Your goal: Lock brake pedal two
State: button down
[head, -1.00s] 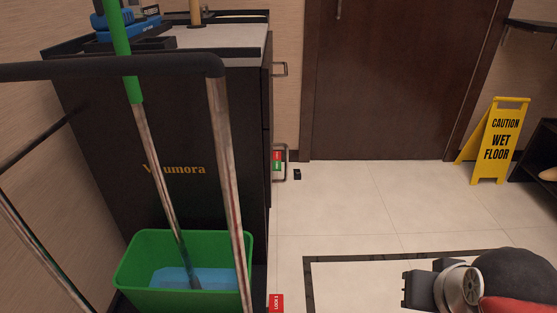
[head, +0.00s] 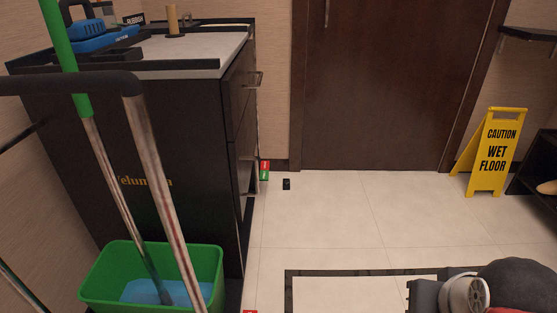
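The dark housekeeping cart (head: 200,150) stands at the left with gold lettering on its end panel. A small red label (head: 265,165) above a green one (head: 264,175) shows low at the cart's far right corner. Another small red label (head: 250,311) is cut off by the bottom edge at the near corner. The lettering is too small to read, so I cannot tell which marks brake pedal two, or whether it is locked. Part of my arm shows at the bottom right, apart from the cart. My gripper's fingers are not visible.
A green bucket (head: 93,291) with a mop and the cart's push handle (head: 160,180) are at the near left. A small black object (head: 287,184) lies on the floor. A yellow wet floor sign (head: 497,150) stands at right. The tiled floor (head: 370,225) between is clear.

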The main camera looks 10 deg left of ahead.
aim_at(265, 165)
jog(key=i+l+u, duration=0.1)
jog(key=i+l, duration=0.75)
jog(key=i, duration=0.15)
jog(key=i+j+u, duration=0.1)
jog(key=i, duration=0.55)
jog(key=i+j, duration=0.25)
jog(key=i, duration=0.45)
jog(key=i+j, duration=0.15)
jog(key=j, duration=0.25)
jog(key=i+j+u, duration=0.1)
jog(key=j, duration=0.3)
jog(key=i+j, duration=0.2)
jog(key=j, duration=0.2)
